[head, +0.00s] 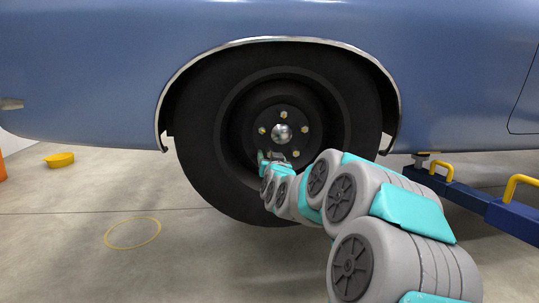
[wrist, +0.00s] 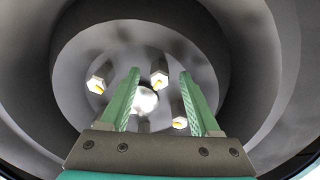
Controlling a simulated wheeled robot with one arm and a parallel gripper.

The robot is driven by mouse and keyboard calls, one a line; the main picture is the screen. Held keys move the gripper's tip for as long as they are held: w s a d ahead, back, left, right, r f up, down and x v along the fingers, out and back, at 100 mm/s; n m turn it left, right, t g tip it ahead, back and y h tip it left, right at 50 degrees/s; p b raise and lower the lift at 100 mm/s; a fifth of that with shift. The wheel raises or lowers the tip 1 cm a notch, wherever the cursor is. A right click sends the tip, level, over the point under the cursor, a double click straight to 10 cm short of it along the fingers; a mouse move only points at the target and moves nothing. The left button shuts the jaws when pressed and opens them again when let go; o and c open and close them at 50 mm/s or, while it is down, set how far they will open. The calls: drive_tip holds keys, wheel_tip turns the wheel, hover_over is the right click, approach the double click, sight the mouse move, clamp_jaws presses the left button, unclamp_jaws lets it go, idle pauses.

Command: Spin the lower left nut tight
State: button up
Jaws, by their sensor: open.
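The black wheel (head: 205,155) carries a ring of brass-coloured nuts around a shiny round hub cap (head: 282,133). The lower left nut (head: 270,153) is small in the head view, right at my gripper (head: 266,156), which partly covers it. In the wrist view my gripper (wrist: 160,73) is open, its two green fingers apart and pointing into the wheel. One nut (wrist: 158,80) and the hub cap (wrist: 145,101) show in the gap between the fingers. Other nuts show at left (wrist: 97,84) and near the right finger (wrist: 180,123). I cannot tell which of these is the lower left one, or any contact.
The blue car body (head: 90,70) and its wheel arch (head: 270,40) surround the wheel's top. A blue lift arm (head: 470,203) with yellow handles stands at right. A yellow ring (head: 133,233) marks the floor at left, with a yellow object (head: 60,160) behind.

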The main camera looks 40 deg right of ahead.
drive_tip(key=v, duration=0.4)
drive_tip(key=shift+s+a, duration=0.15)
drive_tip(key=shift+s, duration=0.1)
drive_tip(key=s+a+f+n+g+y+p, duration=0.2)
drive_tip(key=a+f+y, duration=0.1)
drive_tip(key=a, duration=0.5)
drive_tip(key=s+a+f+n+g+y+p, duration=0.1)
drive_tip(key=s+a+f+n+g+y, duration=0.2)
drive_tip(key=a, duration=0.6)
drive_tip(key=s+a+f+n+g+y+p, duration=0.1)
drive_tip(key=a+f+y+p, duration=0.2)
drive_tip(key=a, duration=0.5)
drive_tip(key=s+a+f+g+p, duration=0.1)
drive_tip(key=s+a+g, duration=0.2)
drive_tip(key=s, duration=0.7)
drive_tip(key=s+a+f+n+g+p, duration=0.1)
drive_tip(key=s+a+f+g, duration=0.1)
drive_tip(key=s, duration=0.9)
drive_tip(key=s+a+f+n+g+p, duration=0.1)
drive_tip(key=s+a+g, duration=0.4)
drive_tip(key=s, duration=0.5)
drive_tip(key=shift+s+f+g, duration=0.25)
drive_tip(key=shift+s+g, duration=0.1)
drive_tip(key=shift+g, duration=0.25)
